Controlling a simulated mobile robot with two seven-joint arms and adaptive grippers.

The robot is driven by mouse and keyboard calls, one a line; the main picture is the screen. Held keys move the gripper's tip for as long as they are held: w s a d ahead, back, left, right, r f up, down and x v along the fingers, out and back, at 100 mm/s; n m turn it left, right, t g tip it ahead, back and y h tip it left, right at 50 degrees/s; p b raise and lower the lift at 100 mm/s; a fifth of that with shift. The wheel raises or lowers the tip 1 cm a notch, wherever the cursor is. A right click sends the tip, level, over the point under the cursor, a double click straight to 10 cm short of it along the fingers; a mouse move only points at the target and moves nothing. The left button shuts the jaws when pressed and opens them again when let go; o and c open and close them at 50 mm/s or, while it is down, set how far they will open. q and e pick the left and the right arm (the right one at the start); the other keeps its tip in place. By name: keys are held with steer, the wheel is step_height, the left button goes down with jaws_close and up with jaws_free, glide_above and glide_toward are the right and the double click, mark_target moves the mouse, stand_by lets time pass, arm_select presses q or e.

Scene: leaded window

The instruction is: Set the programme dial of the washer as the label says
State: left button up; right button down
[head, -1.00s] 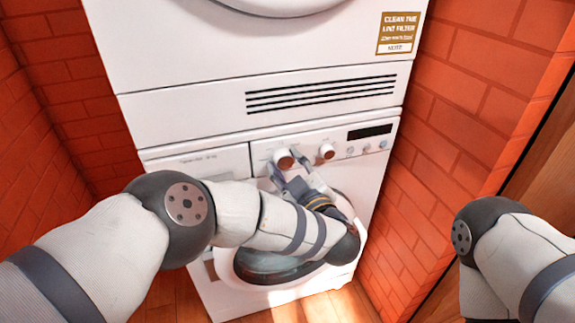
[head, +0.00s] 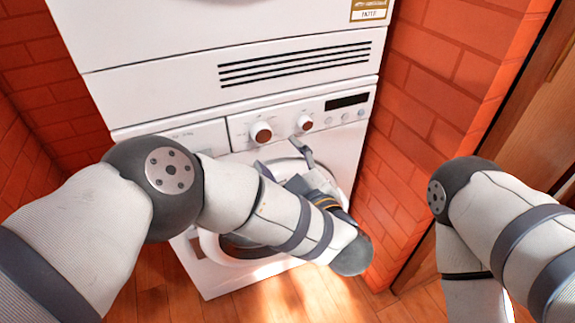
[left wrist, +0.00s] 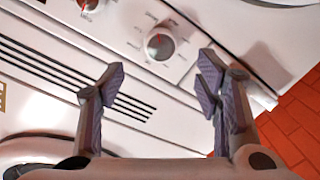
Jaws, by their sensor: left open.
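The washer is the lower white machine (head: 215,280). Its larger round dial (head: 261,133), with a white rim and red-brown face, sits left on the panel, beside the drawer front. A smaller knob (head: 305,123) is right of it. My left gripper (head: 282,157) is open and empty, just below the larger dial and apart from it. In the left wrist view the dial (left wrist: 160,45) lies beyond and between the spread fingers (left wrist: 163,82), with small unreadable marks around it; the smaller knob (left wrist: 90,4) is at the top edge. My right gripper is out of view.
The dryer (head: 150,60) with dark vent slots (head: 295,62) is stacked above. A gold-and-white label (head: 370,10) on it is cut off by the top edge. A dark display (head: 347,101) is at the panel's right. Brick walls (head: 440,75) stand close on both sides.

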arm_select(q)
steer(key=v, duration=0.4)
steer(key=shift+s, duration=0.15)
steer(key=s+a+f+m+g+h+p, duration=0.2)
steer(key=s+a+f+m+g+h, duration=0.3)
steer(key=s+f, duration=0.35)
steer(key=s+a+f+m+g+h+p, duration=0.1)
steer(key=s+a+f+m+g+h, duration=0.2)
steer(key=s+a+f+m, duration=0.5)
steer(key=s+a+n+g+y+p, duration=0.1)
steer(key=s+a+g, duration=0.4)
steer(key=s, duration=0.8)
steer(key=s+a+n+g+p, duration=0.1)
steer(key=s+a+g, duration=0.4)
steer(key=s, duration=0.9)
steer(key=a, duration=0.3)
steer(key=shift+a+n+g+y, duration=0.3)
steer(key=shift+a+g+y, duration=0.1)
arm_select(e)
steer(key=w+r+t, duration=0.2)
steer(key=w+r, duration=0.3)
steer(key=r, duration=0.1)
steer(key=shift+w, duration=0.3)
arm_select(q)
steer(key=shift+w, duration=0.1)
steer(key=shift+c, duration=0.3)
